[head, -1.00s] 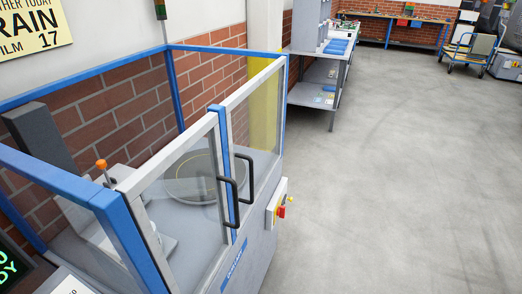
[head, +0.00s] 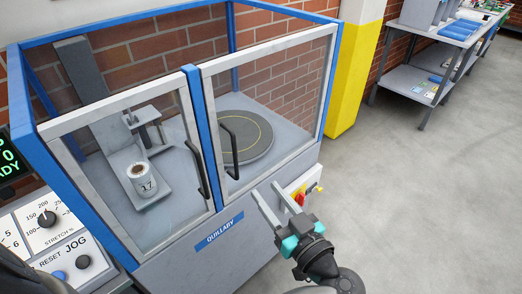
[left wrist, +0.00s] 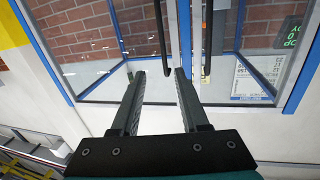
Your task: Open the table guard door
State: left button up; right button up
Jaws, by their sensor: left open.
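The machine's guard has two framed glass doors. The table guard door (head: 268,53), on the right, covers a round grey turntable (head: 235,138) with a yellow ring. It looks closed. Its black bar handle (head: 231,150) is near the blue middle post. My left gripper (head: 266,190) is open and empty, in front of the machine, below and to the right of that handle. In the left wrist view my left gripper (left wrist: 159,73) has its fingers spread, and the table door's handle (left wrist: 162,38) appears beyond the gap between them. My right gripper is not in view.
The left guard door (head: 120,110) has its own black handle (head: 196,168) close by. A red and yellow switch (head: 302,195) sits on the machine front by my arm. A yellow column (head: 352,75) stands behind. A shelf table (head: 425,85) is far right. Floor at right is clear.

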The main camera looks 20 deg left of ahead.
pick_arm(q)
jog(key=r, duration=0.1)
jog(key=n+p, duration=0.1)
send_near(236, 152)
jog(key=p+x, duration=0.1)
jog(key=x, duration=0.8)
jog(key=shift+w+a+r, duration=0.15)
jog(key=shift+a+r, duration=0.05)
jog(key=shift+a, duration=0.1)
jog(key=shift+w+a, duration=0.25)
jog(key=shift+a, duration=0.15)
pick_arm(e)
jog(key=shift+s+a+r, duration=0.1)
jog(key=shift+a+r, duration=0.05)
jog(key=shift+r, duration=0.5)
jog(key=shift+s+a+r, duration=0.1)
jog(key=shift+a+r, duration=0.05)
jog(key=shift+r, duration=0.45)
pick_arm(q)
grip_shut()
jog(key=shift+f, duration=0.1)
